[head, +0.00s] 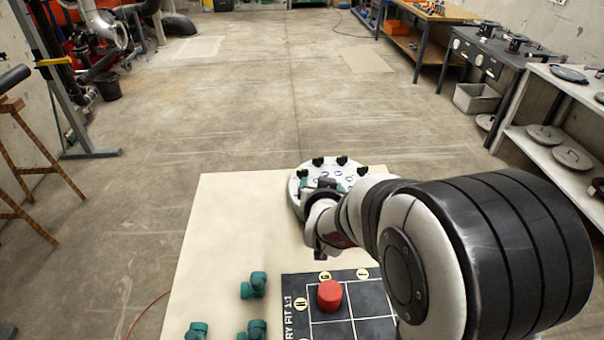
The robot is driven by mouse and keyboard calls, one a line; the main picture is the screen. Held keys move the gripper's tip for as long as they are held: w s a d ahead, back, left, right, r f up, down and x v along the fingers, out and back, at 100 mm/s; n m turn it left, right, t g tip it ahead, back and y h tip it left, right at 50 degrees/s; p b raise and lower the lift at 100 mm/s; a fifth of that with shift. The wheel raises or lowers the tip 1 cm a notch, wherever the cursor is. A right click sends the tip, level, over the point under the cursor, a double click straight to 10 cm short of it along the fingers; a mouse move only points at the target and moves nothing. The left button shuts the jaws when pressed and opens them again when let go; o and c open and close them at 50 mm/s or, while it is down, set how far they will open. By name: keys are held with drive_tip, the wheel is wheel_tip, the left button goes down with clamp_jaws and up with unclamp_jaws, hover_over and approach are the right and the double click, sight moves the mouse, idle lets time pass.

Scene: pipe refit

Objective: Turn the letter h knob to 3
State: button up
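A round white panel (296,202) with several black knobs sits at the far end of the pale tabletop. Knobs show at its back left (318,161), back right (341,160), right side (362,171) and left side (302,173). Blue markings are on its face, too small to read, so I cannot tell which knob is letter h or where it points. My gripper (326,184) is over the panel, near its middle. It hides part of the face. Its fingers are too small and dark to tell whether they are open or touching a knob.
A dark mat (338,330) with white grid lines and round letter labels lies at the front, with a red cylinder (330,295) on it. Teal pipe elbows (254,285) lie to its left. The tabletop (230,215) left of the panel is clear. My arm covers the right side.

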wheel_tip(320, 180, down, 9)
drive_tip(key=w+a+n+t+y, duration=0.1)
drive_tip(key=w+a+n, duration=0.1)
drive_tip(key=n, duration=0.1)
drive_tip(key=x, duration=1.5)
drive_tip(key=shift+a+f, duration=0.1)
drive_tip(key=shift+a, duration=0.15)
drive_tip(key=shift+c, duration=0.3)
drive_tip(key=shift+s, duration=0.1)
clamp_jaws()
drive_tip(key=shift+y, duration=0.3)
